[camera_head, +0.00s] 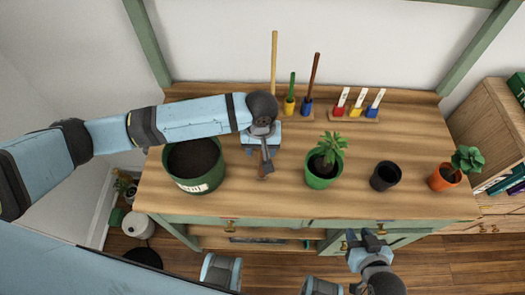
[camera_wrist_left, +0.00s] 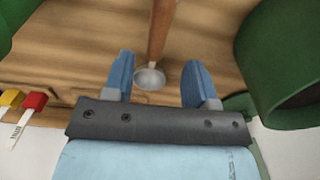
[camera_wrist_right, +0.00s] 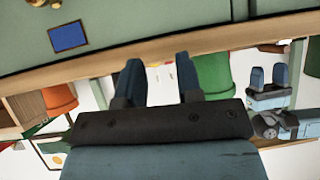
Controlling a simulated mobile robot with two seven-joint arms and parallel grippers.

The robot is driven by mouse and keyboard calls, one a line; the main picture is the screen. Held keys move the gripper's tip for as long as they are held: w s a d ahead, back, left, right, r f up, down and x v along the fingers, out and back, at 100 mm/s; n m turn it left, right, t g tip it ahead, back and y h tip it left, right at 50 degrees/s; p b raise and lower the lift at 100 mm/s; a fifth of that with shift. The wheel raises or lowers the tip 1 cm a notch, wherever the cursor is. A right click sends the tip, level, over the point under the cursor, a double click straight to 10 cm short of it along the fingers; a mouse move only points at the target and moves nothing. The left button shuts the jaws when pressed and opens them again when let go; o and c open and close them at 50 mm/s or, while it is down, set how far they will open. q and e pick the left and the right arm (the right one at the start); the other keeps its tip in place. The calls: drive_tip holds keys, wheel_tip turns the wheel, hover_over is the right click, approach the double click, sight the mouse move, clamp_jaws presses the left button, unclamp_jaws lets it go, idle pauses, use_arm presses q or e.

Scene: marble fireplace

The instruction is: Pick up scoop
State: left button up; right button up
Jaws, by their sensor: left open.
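The scoop, with a brown wooden handle (camera_wrist_left: 163,28) and a rounded metal end (camera_wrist_left: 149,77), shows between and beyond my left fingers in the left wrist view. In the head view only a small brown part of it (camera_head: 263,171) shows below my left gripper (camera_head: 266,158); my arm hides the rest. My left gripper (camera_wrist_left: 158,82) is open over the wooden table, with a gap on both sides of the scoop. My right gripper (camera_head: 366,240) is open and empty in front of the table's cabinet; its spread fingers show in the right wrist view (camera_wrist_right: 158,82).
A green pot of soil (camera_head: 193,185) stands left of my left gripper. A green potted plant (camera_head: 322,181), a black pot (camera_head: 385,176) and an orange potted plant (camera_head: 445,178) stand to the right. Long-handled tools (camera_head: 307,104) and colored labels (camera_head: 356,108) stand at the back.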

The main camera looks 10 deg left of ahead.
sight(262, 158)
use_arm(q)
drive_tip(key=f, duration=0.5)
drive_tip(key=shift+d+f, duration=0.2)
drive_tip(key=shift+f, duration=0.2)
clamp_jaws()
